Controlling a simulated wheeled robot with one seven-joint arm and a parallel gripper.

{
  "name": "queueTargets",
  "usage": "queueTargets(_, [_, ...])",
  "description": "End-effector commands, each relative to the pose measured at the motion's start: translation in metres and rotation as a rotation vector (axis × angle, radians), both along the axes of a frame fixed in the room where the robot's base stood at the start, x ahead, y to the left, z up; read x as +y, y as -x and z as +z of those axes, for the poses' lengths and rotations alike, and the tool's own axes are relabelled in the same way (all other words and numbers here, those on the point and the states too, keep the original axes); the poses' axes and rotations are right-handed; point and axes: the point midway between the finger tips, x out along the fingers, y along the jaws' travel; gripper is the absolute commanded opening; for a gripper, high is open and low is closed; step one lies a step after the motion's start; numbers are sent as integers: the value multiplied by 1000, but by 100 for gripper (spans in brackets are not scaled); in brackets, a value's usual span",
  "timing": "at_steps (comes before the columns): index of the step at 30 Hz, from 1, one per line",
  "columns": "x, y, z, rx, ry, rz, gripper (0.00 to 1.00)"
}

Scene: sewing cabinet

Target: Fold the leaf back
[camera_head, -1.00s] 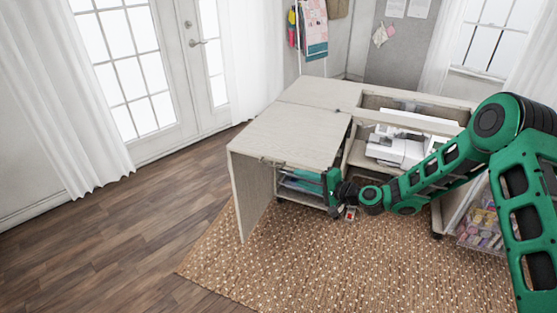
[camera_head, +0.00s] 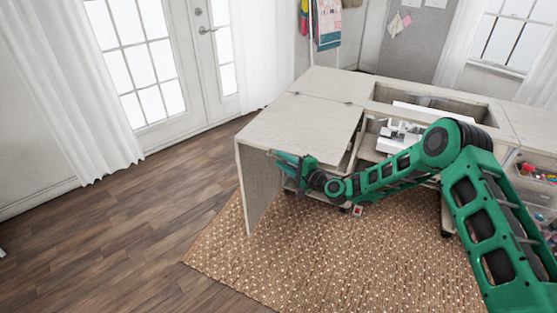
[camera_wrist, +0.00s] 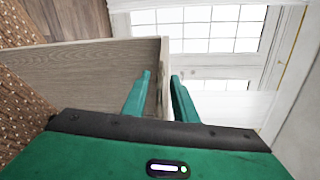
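The leaf (camera_head: 300,127) is a pale wood panel lying flat at the left of the sewing cabinet, with a hinge seam along its back. An upright end panel (camera_head: 258,185) stands under its left side. My gripper (camera_head: 281,158) is at the leaf's front edge, where the bar handle is now mostly hidden. In the wrist view, the two green fingers (camera_wrist: 163,86) stand apart, on either side of the handle (camera_wrist: 156,97) and a wood edge. I cannot tell whether either finger touches them.
The cabinet top (camera_head: 335,84) is behind the leaf, with an open well and a white sewing machine (camera_head: 398,136) to the right. Clear bins (camera_head: 535,175) stand at the far right. A patterned rug (camera_head: 320,255) covers the floor in front.

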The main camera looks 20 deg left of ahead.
Motion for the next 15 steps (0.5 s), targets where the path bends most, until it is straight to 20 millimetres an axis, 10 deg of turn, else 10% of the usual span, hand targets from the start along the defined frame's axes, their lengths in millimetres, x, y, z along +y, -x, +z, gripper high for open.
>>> queueTargets(15, [18,-10,-2,0,1,-1,26])
